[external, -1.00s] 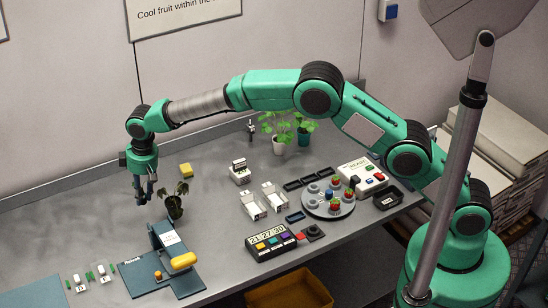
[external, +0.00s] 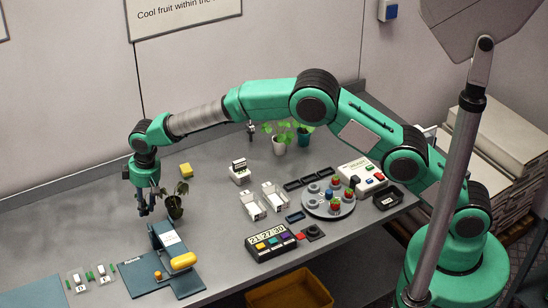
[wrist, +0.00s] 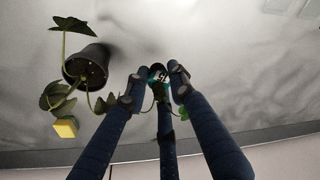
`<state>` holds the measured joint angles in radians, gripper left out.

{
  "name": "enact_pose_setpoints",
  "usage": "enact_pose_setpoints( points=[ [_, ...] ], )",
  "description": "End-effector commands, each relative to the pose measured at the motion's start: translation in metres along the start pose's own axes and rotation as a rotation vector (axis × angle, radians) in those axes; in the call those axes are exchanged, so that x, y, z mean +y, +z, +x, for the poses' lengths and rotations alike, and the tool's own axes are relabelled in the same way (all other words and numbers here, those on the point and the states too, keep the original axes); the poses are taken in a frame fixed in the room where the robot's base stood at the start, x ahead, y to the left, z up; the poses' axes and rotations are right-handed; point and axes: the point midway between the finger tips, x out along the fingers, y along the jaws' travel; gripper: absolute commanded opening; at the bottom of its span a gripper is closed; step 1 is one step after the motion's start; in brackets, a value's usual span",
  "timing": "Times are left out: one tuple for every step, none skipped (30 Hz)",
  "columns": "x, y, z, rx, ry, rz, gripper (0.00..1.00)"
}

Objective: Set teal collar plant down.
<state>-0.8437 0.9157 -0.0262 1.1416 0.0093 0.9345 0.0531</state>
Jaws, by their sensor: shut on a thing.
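My gripper (external: 146,209) is low over the left part of the bench, pointing down. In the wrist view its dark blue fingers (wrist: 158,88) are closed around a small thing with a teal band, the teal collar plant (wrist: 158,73). Some green leaf and stem show between and beside the fingers. Most of this plant is hidden by the fingers, and I cannot tell whether its base touches the bench. A wilted plant in a dark pot (external: 175,212) stands just right of my gripper; it also shows in the wrist view (wrist: 88,64), apart from the fingers.
A blue-grey stand with a yellow handle (external: 184,261) is close in front. A yellow block (external: 186,170) lies behind. Plants in a white pot (external: 279,147) and a teal pot (external: 304,139) stand at the back. The bench left of my gripper is bare.

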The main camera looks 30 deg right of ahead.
Motion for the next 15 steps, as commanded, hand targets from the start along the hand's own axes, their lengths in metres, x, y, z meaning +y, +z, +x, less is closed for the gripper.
enact_pose_setpoints(
  points=[
    [0.0,0.0,0.0,0.0,0.0,0.0,0.04],
    [0.0,0.0,0.0,0.0,0.0,0.0,0.04],
    [0.0,0.0,0.0,0.0,0.0,0.0,0.04],
    [0.0,0.0,0.0,0.0,0.0,0.0,0.04],
    [0.0,0.0,0.0,0.0,0.0,0.0,0.04],
    [0.0,0.001,0.002,-0.001,0.0,0.0,0.04],
    [0.0,0.001,0.003,-0.001,0.0,0.0,0.04],
    [0.0,0.001,0.005,-0.001,0.0,0.0,0.04],
    [0.0,0.002,0.009,-0.002,0.0,0.0,0.04],
    [0.0,0.003,0.012,-0.003,0.0,0.0,0.04],
    [0.0,0.004,0.016,-0.003,0.0,0.0,0.04],
    [0.0,0.005,0.021,-0.003,0.0,0.0,0.04],
    [0.001,0.005,0.025,-0.003,0.0,0.0,0.04],
    [0.001,0.006,0.03,-0.003,0.0,0.0,0.04],
    [0.001,0.007,0.035,-0.003,0.0,0.0,0.04]
  ],
)
